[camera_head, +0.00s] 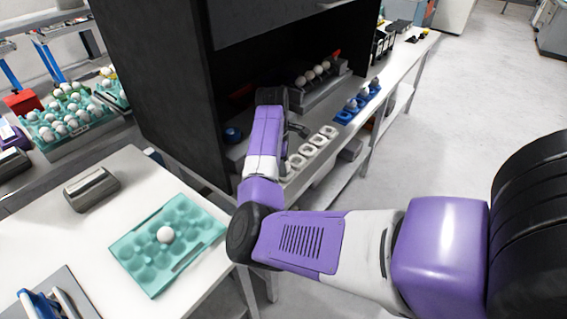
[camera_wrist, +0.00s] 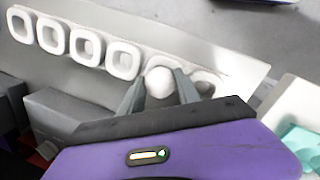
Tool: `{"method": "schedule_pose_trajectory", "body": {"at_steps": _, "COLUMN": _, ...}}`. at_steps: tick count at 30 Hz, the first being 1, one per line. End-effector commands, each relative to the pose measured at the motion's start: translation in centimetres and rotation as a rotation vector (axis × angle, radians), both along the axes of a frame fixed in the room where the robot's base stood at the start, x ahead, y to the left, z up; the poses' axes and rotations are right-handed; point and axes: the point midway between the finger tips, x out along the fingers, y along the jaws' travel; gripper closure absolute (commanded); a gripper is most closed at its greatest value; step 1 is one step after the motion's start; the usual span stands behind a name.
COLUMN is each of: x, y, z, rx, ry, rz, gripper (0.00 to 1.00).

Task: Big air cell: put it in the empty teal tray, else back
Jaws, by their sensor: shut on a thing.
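In the wrist view my gripper (camera_wrist: 158,76) is shut on a white egg (camera_wrist: 160,84), one finger on either side. The egg is in front of a row of white square cups (camera_wrist: 85,48); I cannot tell whether it touches one. The head view shows my arm reaching into the dark booth, with the fingers mostly hidden behind the wrist. The row of white cups (camera_head: 308,150) runs along the booth's front edge. A teal tray (camera_head: 206,230) on the near white table holds one white egg (camera_head: 165,234); its other pockets look empty.
A fuller teal tray (camera_head: 80,136) with several eggs stands at the far left. A grey metal block (camera_head: 91,190) sits on the near table. Eggs rest on a dark rack (camera_head: 318,88) inside the booth, and blue holders (camera_head: 357,103) stand right of the cups. The booth wall (camera_head: 150,70) stands beside my arm.

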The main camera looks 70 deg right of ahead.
Motion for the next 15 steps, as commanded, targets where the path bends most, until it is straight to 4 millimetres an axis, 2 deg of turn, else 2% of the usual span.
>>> {"method": "schedule_pose_trajectory", "body": {"at_steps": 11, "x": 0.02, "y": -0.02, "z": -0.28, "rx": 0.0, "ry": 0.0, "rz": 0.0, "gripper": 0.72}}
{"method": "schedule_pose_trajectory", "body": {"at_steps": 12, "x": 0.01, "y": -0.01, "z": -0.28, "rx": 0.0, "ry": 0.0, "rz": 0.0, "gripper": 0.55}}
{"method": "schedule_pose_trajectory", "body": {"at_steps": 15, "x": 0.02, "y": 0.0, "z": -0.27, "rx": 0.0, "ry": 0.0, "rz": 0.0, "gripper": 0.35}}
